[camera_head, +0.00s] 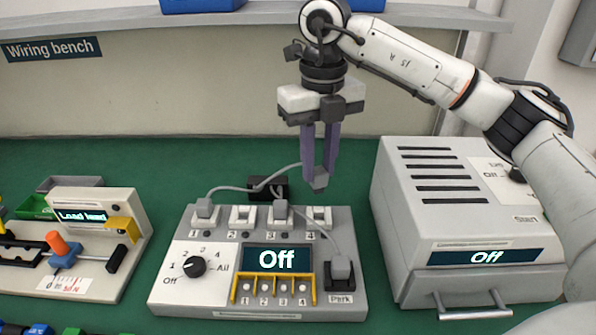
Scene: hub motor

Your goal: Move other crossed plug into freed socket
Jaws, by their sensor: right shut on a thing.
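My right gripper (319,180) hangs above the back of the wiring box (215,300), near sockets 3 and 4. Its purple fingers are shut on a small grey plug (317,183), held in the air clear of the sockets. A grey cable runs from this plug to a black block behind the box. Grey plugs stand at socket 1 (205,208) and socket 3 (280,211). Another plug (340,268) sits in the Park place at the front right. Socket 2 (242,214) and socket 4 (320,215) show no cable. My left gripper is not in view.
The black cable block (268,187) stands behind the box, with several cables crossing its back edge. A large grey machine (410,215) with an "Off" display stands close on the right. A gauge fixture (120,215) stands left. Green mat is free behind the box.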

